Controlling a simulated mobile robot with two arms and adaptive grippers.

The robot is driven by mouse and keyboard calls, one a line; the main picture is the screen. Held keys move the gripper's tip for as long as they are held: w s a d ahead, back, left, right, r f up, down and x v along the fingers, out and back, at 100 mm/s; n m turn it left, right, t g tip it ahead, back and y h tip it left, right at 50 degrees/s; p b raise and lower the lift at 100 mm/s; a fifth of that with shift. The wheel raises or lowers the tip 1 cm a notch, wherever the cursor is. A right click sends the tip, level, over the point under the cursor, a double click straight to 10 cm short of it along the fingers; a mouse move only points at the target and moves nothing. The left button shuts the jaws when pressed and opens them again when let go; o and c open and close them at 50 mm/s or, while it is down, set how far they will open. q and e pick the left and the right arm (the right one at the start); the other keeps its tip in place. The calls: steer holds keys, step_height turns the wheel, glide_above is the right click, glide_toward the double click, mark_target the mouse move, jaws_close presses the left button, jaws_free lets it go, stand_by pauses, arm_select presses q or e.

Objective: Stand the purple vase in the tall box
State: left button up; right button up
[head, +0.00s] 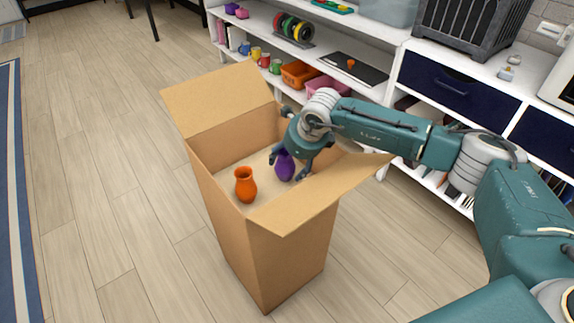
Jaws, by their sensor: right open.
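The tall box (278,252) is an open cardboard box standing on the floor, its flaps folded outward. The purple vase (284,166) is upright inside it, toward the right. My right gripper (292,170) reaches down into the box with its open fingers around the purple vase. The gripper and wrist hide part of the vase, and I cannot tell whether a finger touches it. An orange vase (246,186) stands upright in the box to the left of the purple one, apart from it. My left gripper is out of view.
A white shelf unit (393,80) behind the box holds mugs, an orange bin (297,74), a pink bin and filament spools (293,28). A dark crate (470,35) stands on top at the right. The wooden floor left of the box is clear.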

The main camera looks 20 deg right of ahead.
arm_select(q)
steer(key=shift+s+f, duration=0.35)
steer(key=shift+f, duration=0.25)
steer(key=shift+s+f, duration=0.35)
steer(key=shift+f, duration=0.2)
arm_select(e)
steer(key=a+v, duration=0.1)
steer(key=v, duration=0.6)
steer(key=shift+d+r, duration=0.2)
steer(key=shift+d, duration=0.35)
